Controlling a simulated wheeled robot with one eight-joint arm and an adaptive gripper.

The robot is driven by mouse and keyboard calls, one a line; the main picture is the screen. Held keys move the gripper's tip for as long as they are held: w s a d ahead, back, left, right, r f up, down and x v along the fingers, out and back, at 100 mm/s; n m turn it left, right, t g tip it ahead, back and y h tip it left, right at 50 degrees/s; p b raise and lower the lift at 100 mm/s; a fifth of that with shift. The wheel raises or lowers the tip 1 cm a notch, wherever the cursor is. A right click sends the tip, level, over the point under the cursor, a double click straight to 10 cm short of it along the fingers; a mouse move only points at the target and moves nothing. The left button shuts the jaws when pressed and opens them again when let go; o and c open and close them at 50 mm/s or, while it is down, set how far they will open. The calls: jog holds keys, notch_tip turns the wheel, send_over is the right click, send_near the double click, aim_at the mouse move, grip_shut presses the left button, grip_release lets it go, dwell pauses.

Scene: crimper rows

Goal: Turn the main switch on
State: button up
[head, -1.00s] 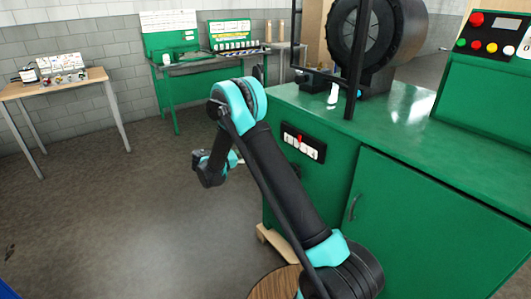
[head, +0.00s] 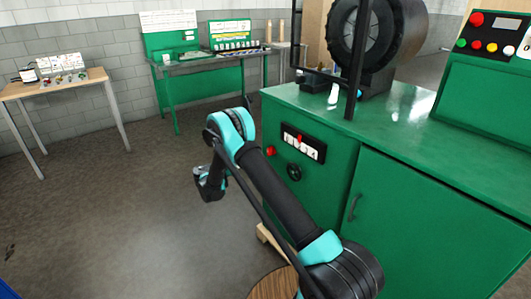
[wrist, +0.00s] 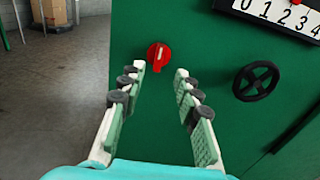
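A red rotary knob (head: 270,150) sits on the green side panel of the machine, and I take it as the main switch. In the wrist view the knob (wrist: 160,56) has a pale, roughly upright mark on its face. My gripper (wrist: 160,73) is open and empty, with a finger on each side below the knob in the picture. The knob shows just beyond the fingertips, between them, and I see no contact. In the head view my gripper (head: 208,185) is at the left of the machine; its fingers are hard to make out.
A black handwheel (wrist: 256,81) is right of the knob, and a white 0-to-4 scale panel (head: 304,143) with a red lever is above it. The machine's cabinet (head: 420,230) fills the right. A wooden table (head: 90,82) and green workbench (head: 210,68) stand farther back. Floor at left is clear.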

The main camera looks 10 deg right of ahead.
jog(key=x, duration=0.9)
jog(key=shift+w+d, duration=0.15)
jog(key=shift+d, duration=0.05)
grip_shut()
